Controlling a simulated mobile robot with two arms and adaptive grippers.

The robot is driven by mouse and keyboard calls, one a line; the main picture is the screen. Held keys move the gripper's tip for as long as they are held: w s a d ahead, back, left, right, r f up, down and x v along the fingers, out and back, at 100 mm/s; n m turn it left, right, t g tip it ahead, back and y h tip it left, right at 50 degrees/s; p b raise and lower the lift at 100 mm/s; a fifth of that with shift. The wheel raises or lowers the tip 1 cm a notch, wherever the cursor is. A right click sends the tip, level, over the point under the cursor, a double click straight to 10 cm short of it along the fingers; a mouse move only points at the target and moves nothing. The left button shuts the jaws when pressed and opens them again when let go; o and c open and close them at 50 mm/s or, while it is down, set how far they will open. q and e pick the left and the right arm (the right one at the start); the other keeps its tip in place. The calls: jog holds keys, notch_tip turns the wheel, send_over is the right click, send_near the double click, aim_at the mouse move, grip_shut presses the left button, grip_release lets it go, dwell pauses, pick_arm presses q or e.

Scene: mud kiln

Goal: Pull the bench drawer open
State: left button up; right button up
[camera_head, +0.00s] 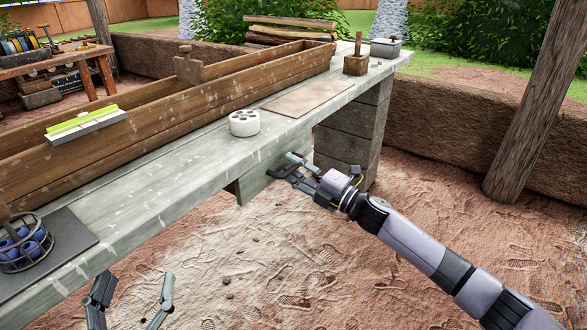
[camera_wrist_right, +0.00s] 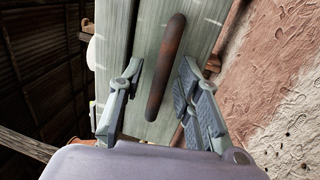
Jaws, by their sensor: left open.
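The bench drawer (camera_head: 255,187) is a grey-green wooden front under the bench top, left of the stone block support. In the right wrist view its pale planked front (camera_wrist_right: 148,38) carries a long rust-brown bar handle (camera_wrist_right: 165,70). My right gripper (camera_head: 292,168) is at the drawer front. In the wrist view my right gripper (camera_wrist_right: 160,68) is open, with one finger on each side of the handle and gaps showing. I cannot tell the depth of the fingers around it. My left gripper (camera_head: 138,282) is open and empty, low in front of the bench's near end.
A stone block support (camera_head: 352,140) stands right of the drawer. Sandy floor in front is clear.

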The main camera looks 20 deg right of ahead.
jog(key=shift+c, duration=0.2)
grip_shut()
dwell(0.6)
